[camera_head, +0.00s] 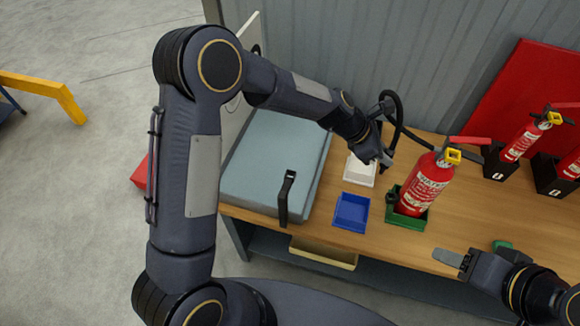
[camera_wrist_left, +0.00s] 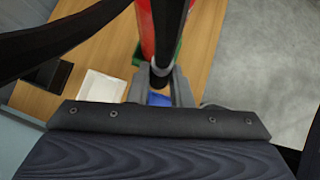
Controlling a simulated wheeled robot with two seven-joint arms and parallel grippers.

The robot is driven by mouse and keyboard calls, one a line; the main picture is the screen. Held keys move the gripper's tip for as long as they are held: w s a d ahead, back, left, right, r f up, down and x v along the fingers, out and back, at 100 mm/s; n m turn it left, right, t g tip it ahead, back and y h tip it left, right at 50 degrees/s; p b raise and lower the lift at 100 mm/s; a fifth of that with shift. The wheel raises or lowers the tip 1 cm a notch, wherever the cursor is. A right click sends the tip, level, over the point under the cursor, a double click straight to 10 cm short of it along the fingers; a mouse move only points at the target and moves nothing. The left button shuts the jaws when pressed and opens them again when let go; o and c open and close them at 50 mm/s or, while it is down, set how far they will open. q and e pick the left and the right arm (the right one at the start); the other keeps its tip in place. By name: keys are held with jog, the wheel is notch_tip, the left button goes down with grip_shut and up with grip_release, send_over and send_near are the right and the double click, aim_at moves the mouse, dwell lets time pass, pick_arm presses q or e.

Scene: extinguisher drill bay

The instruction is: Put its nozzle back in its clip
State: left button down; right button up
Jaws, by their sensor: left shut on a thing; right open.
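A red fire extinguisher (camera_head: 424,186) with a yellow tag and red lever stands upright in a green holder (camera_head: 408,219) on the bench. Its black hose (camera_head: 399,110) arcs up and left from its top toward my left gripper (camera_head: 386,160). My left gripper is shut on the black nozzle, which shows between the fingers (camera_wrist_left: 161,84) in the left wrist view. It is left of the extinguisher and above the bench. A small dark part (camera_head: 392,194) sits at the extinguisher's left side; I cannot tell surely that it is the clip. My right gripper (camera_head: 452,258) is open and empty near the bench's front edge.
A blue tray (camera_head: 351,212) and a white tray (camera_head: 361,171) lie left of the extinguisher. A grey-blue case (camera_head: 262,172) with a black strap fills the bench's left end. More extinguishers (camera_head: 522,140) stand in black holders at the right. Bare wood (camera_head: 475,205) lies between.

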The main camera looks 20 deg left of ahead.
pick_arm(q)
jog(key=d, duration=0.2)
jog(key=w+d, duration=0.1)
jog(key=d, duration=0.1)
jog(key=d+f, duration=0.1)
jog(key=d, duration=0.2)
jog(key=shift+w+b, duration=0.4)
jog(key=f+b, duration=0.5)
jog(key=f, duration=0.2)
jog(key=f+b, duration=0.5)
jog(key=f, duration=0.2)
jog(key=shift+a+f, duration=0.2)
jog(key=shift+f, duration=0.1)
jog(key=shift+p, duration=1.3)
dwell(3.9)
